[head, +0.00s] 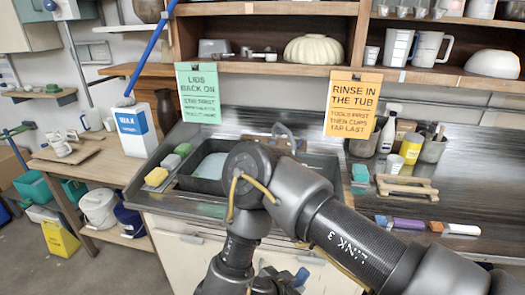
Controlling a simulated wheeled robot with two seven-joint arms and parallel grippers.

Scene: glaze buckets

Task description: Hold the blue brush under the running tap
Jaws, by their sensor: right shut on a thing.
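My right arm comes in from the right and bends over the front of the sink, hiding much of it. My right gripper (290,282) is low at the bottom edge, in front of the sink cabinet, and largely cut off by the frame. The grey tap (284,132) arches at the back of the sink (325,165), above and beyond the gripper. I cannot see whether water runs. My left gripper is not in view.
A yellow sponge (156,177) and other blocks line the sink's left rim. A wooden rack (407,188), bottles and cups stand on the right counter. A wax box (136,128) stands left, by a long blue handle (150,45). Signs hang from the shelf.

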